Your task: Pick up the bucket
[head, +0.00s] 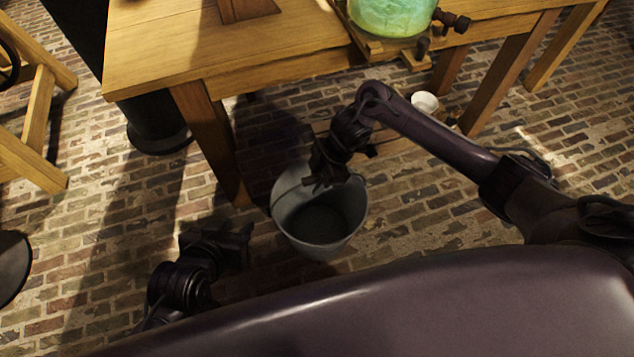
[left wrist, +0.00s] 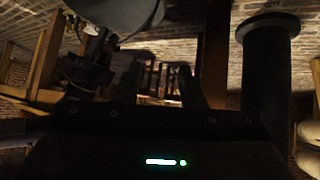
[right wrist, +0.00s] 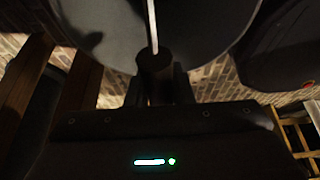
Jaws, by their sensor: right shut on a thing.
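A grey metal bucket (head: 343,235) stands or hangs at the brick floor near the table leg, its open top facing up. It fills the top of the right wrist view (right wrist: 205,30), and its rim shows at the top of the left wrist view (left wrist: 125,14). My right gripper (head: 325,180) is at the bucket's far-left rim, shut on the dark grip of its handle (right wrist: 154,68); the handle's wire runs up across the bucket. My left gripper (head: 245,241) is open and empty, left of the bucket and apart from it. Whether the bucket's base touches the floor cannot be told.
A wooden table (head: 240,50) stands behind the bucket, with a leg (head: 208,140) close to it. A glass jar of green liquid (head: 390,14) is on the table. A small white cup (head: 425,102) is below it. Wooden furniture (head: 35,130) is at left; brick floor is open at lower left.

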